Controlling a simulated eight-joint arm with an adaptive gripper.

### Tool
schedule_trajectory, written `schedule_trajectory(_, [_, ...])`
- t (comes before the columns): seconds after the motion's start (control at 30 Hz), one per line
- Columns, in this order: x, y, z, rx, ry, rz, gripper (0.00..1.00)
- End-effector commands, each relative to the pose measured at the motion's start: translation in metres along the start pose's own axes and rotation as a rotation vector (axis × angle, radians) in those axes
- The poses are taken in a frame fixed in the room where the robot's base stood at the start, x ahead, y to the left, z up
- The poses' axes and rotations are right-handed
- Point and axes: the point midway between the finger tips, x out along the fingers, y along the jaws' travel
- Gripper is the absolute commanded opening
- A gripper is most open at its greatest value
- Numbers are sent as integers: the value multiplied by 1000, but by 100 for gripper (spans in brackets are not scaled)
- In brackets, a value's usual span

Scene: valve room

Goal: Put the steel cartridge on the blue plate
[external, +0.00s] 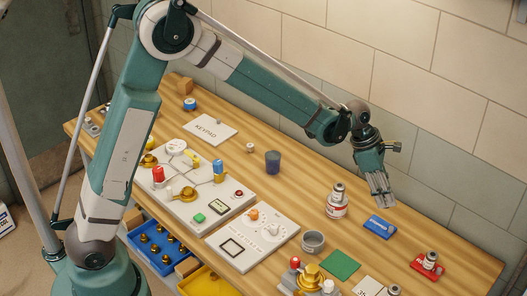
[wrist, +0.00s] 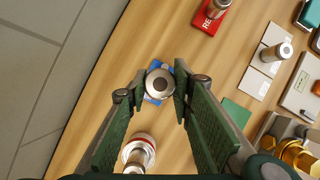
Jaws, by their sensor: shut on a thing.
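The steel cartridge (wrist: 160,83) is a round grey cylinder seen end-on in the wrist view, between the fingertips of my gripper (wrist: 157,88). My gripper is shut on it. In the external view my gripper (external: 381,190) points down above the table, and the cartridge is hard to pick out between the fingers. The blue plate (external: 380,227) lies flat on the table below my gripper, with nothing seen resting on it. In the wrist view the blue plate (wrist: 152,99) shows only in part behind the cartridge, which hides its middle.
A red plate (external: 421,271) and a white plate (external: 367,286) each carry a small cylinder. A white-and-red canister (external: 336,208) stands left of the blue plate. A green plate (external: 340,265), a grey ring-shaped cup (external: 313,240) and a dark blue cup (external: 272,162) are nearby. The wall runs behind the table.

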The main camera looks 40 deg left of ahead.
Motion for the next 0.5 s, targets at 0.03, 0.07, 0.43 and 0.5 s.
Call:
schedule_trajectory(0.03, [0,3,2,1,-2,3,7])
schedule_trajectory(0.07, [1,5,3,1,-2,4,7])
schedule_trajectory(0.43, [2,6,4,2,-3,6,7])
schedule_trajectory(0.5, [4,6,3,2,-3,5,7])
